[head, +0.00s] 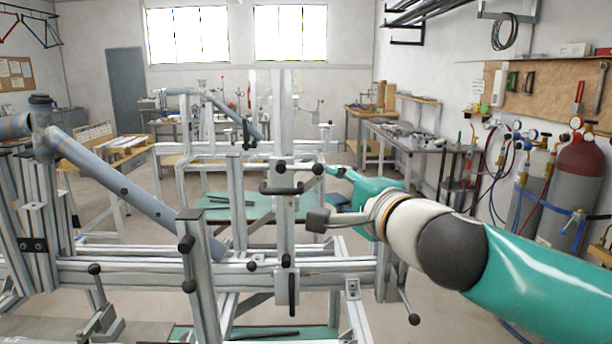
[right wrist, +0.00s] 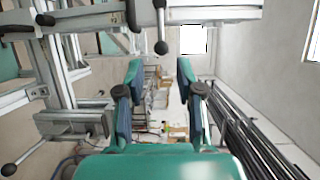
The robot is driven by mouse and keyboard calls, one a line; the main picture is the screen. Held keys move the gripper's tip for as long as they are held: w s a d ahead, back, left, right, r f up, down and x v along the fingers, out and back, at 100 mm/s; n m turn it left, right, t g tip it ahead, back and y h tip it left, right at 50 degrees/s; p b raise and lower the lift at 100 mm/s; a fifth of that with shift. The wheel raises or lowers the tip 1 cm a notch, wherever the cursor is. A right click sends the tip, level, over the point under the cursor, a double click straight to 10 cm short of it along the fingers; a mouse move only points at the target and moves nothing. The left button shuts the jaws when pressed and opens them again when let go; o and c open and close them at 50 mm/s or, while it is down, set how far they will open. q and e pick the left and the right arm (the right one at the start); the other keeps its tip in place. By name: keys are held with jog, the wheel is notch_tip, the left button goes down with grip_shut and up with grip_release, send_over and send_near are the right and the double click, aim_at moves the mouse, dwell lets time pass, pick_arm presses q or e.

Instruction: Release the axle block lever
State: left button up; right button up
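The steel frame jig (head: 330,272) has several levers with black ball knobs, and I cannot tell for sure which is the axle block lever. A dark bar lever (head: 281,189) sits on the central post, with ball knobs just above it. A dark lever (head: 292,290) hangs below on the same post. My right gripper (head: 331,186) is just right of the post. In the right wrist view my right gripper (right wrist: 163,92) has its fingers spread, with nothing between them. A ball-knob lever (right wrist: 161,30) shows above and between the fingers there, apart from them. My left gripper is not in view.
A blue-grey bike frame tube (head: 120,188) lies across the jig at left. Another ball-knob lever (head: 409,308) sticks out at lower right. A workbench (head: 410,142) and gas cylinders (head: 578,172) stand at right. The floor between jig and workbench looks clear.

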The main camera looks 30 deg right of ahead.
aim_at(306, 170)
jog(key=w, duration=0.4)
jog(key=w+d, duration=0.1)
jog(key=w, duration=0.6)
jog(key=shift+w+d+f+b, duration=0.3)
jog(key=shift+w+d+b, duration=0.1)
grip_shut()
